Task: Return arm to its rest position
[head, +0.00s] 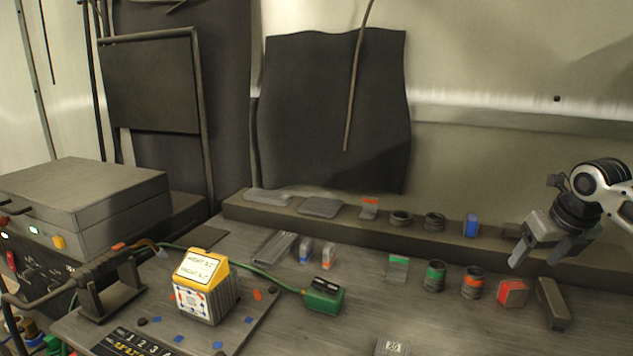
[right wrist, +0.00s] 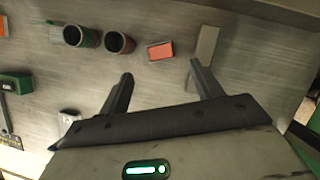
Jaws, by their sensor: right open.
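My right gripper (head: 537,250) is at the right of the head view, raised over the back right of the workbench (head: 400,330). Its arm comes in from the right edge. In the right wrist view the two fingers of this gripper (right wrist: 160,84) stand wide apart with nothing between them. It is open and empty. My left gripper is not in view.
Several small parts stand in rows on the bench and the back ledge (head: 450,240). A grey machine case (head: 80,195) stands at the far left.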

